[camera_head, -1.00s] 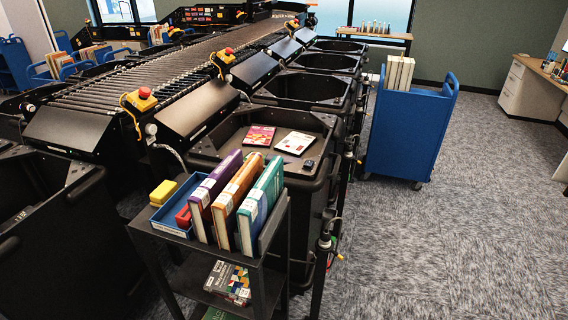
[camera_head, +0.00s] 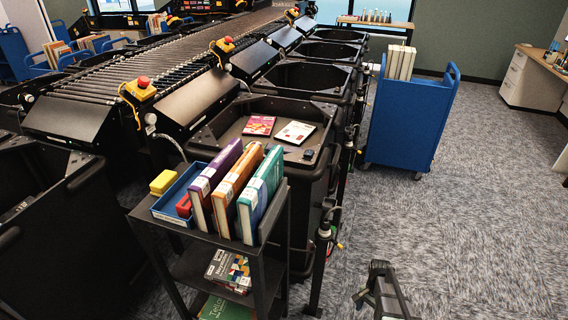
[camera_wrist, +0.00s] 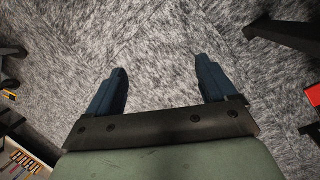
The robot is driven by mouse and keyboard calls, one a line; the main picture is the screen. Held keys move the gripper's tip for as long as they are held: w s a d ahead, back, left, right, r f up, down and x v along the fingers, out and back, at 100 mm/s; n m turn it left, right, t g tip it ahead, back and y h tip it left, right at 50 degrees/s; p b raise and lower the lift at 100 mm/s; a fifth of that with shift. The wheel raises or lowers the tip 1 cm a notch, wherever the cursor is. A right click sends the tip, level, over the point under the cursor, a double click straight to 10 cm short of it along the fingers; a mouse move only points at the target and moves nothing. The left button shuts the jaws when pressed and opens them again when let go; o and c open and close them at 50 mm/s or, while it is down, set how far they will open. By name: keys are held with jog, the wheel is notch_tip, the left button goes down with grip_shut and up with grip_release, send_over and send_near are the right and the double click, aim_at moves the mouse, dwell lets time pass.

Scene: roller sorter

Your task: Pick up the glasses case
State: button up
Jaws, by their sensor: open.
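I cannot tell for certain which object is the glasses case. A small red object (camera_head: 183,206) lies in a blue tray (camera_head: 160,213) on top of the black cart, partly hidden by the purple book. A small dark object (camera_head: 308,154) lies in the black bin behind the cart. My gripper (camera_head: 378,284) is at the bottom of the head view, right of the cart and apart from it. In the wrist view my gripper (camera_wrist: 163,68) has its two blue fingers wide apart, with only grey carpet between and beyond them.
The cart (camera_head: 215,246) holds upright purple, orange and teal books (camera_head: 262,190), with a yellow block (camera_head: 163,182) by the tray. The bin (camera_head: 232,135) holds two flat items. A blue trolley (camera_head: 408,122) stands behind right. Carpet (camera_head: 480,220) at right is clear.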

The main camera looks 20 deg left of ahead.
jog(key=w+a+r+m+t, duration=0.2)
jog(key=w+a+r+m, duration=0.15)
jog(key=w+r, duration=0.65)
jog(key=w+a+r+m+t, duration=0.15)
jog(key=w+a+r, duration=0.4)
jog(key=w, duration=0.85)
jog(key=w+a+r+m+t, duration=0.1)
jog(key=w+a+r+m, duration=0.1)
jog(key=w+a+r, duration=0.6)
jog(key=w+a+r+m+t+y, duration=0.15)
jog(key=w+r, duration=0.25)
jog(key=r, duration=0.9)
jog(key=w+a+r+m+h, duration=0.1)
jog(key=w+a+r+m, duration=0.2)
jog(key=w+a+r, duration=0.5)
jog(key=s+a+r+g, duration=0.1)
jog(key=s+a+r, duration=0.2)
jog(key=a, duration=0.6)
jog(key=s+a+r+g, duration=0.2)
jog(key=s+a, duration=0.1)
jog(key=a, duration=0.7)
jog(key=shift+n, duration=0.45)
notch_tip(320, 180, down, 12)
jog(key=shift+w+f, duration=0.1)
jog(key=shift+f, duration=0.1)
jog(key=c, duration=1)
jog(key=shift+c, duration=0.5)
